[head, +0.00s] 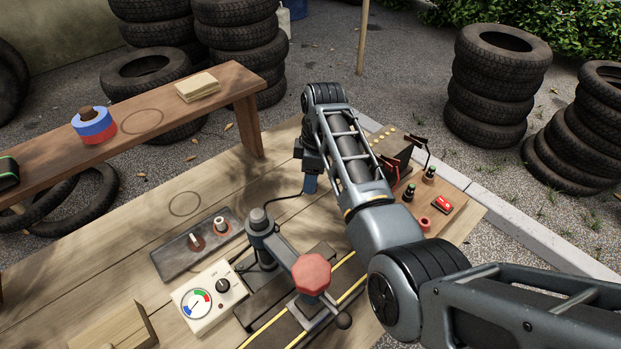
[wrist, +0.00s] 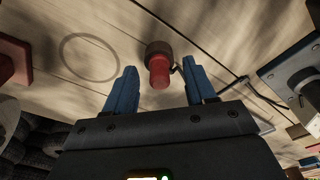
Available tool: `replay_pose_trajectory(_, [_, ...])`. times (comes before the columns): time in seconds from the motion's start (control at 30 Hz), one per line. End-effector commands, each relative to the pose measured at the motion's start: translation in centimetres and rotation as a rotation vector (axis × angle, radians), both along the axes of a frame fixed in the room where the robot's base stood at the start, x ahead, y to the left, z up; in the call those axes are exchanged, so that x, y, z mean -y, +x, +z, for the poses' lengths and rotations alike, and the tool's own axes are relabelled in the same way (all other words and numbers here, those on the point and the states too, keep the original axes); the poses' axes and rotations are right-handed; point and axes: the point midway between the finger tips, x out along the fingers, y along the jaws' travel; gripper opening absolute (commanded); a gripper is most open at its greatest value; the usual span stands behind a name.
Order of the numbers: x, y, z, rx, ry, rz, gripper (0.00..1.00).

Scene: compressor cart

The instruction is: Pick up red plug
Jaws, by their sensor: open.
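The red plug (wrist: 159,72), a short red cylinder with a dark brown round end, shows in the wrist view over the pale planks. It lies between and slightly beyond the two blue fingers. My gripper (wrist: 161,64) is open, with a gap between each finger and the plug; I cannot tell how deep the plug sits between them. A dark cable (wrist: 232,88) runs right from near the plug. In the head view my gripper (head: 310,184) is low over the bench, and the plug is not visible there, seemingly hidden behind gripper and arm.
A board (head: 455,213) with switches stands beyond my arm.

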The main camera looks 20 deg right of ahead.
Motion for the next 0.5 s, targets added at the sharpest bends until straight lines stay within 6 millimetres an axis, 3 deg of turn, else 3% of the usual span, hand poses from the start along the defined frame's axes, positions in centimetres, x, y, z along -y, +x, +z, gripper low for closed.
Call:
replay_pose_trajectory(0.2, [0.01,0.01,-0.04,0.0,0.0,0.0,0.53])
replay_pose_trajectory(0.5, [0.02,0.0,-0.02,0.0,0.0,0.0,0.25])
